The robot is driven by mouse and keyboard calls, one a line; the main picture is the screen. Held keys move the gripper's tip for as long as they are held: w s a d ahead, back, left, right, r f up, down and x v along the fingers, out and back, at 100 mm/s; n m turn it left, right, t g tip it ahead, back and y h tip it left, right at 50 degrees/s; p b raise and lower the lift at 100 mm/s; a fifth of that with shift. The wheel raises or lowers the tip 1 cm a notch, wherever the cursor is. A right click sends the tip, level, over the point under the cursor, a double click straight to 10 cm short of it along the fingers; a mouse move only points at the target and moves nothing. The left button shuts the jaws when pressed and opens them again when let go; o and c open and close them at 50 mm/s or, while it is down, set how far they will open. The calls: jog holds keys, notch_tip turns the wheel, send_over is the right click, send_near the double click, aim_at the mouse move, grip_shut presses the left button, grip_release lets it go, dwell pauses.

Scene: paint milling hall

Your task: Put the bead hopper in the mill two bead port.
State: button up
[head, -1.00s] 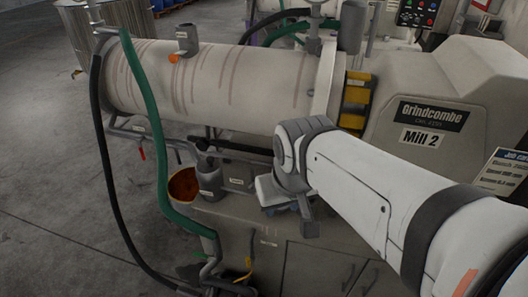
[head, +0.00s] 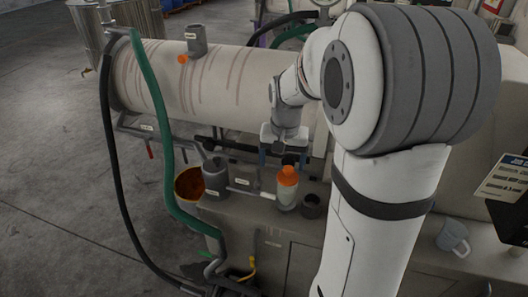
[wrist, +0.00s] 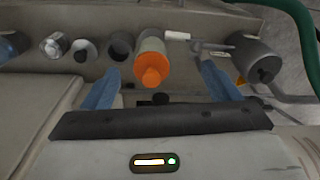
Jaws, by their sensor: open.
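In the wrist view the bottle (wrist: 150,58) shows between the two fingers' lines, farther off and untouched. No readable label marks the bead hopper, so I cannot tell whether it is this bottle. A dark, open-topped cup (head: 311,206) stands beside the bottle. On the pale, streaked mill drum (head: 240,85) a grey upright stub (head: 196,42), with an orange plug (head: 183,59) beside it, looks like the bead port. The Mill 2 sign is hidden by my arm.
A grey pot (head: 215,178) and a rusty-brown bowl (head: 188,184) stand left of the bottle. A green hose (head: 150,120) and a black hose (head: 108,180) hang at the left. A grey mug (head: 453,236) sits at the right. Several small containers line the ledge.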

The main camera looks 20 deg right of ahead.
jog(key=m, duration=0.2)
send_over(288, 176)
jog(key=shift+g, duration=0.4)
jog(key=f, duration=0.3)
jog(key=a+f, duration=0.1)
jog(key=f, duration=0.3)
jog(key=f+p, duration=0.1)
jog(key=f, duration=0.1)
jog(key=d+f+p, duration=0.1)
jog(key=f, duration=0.2)
jog(key=shift+f, duration=0.45)
grip_shut()
jog(key=shift+r, duration=0.1)
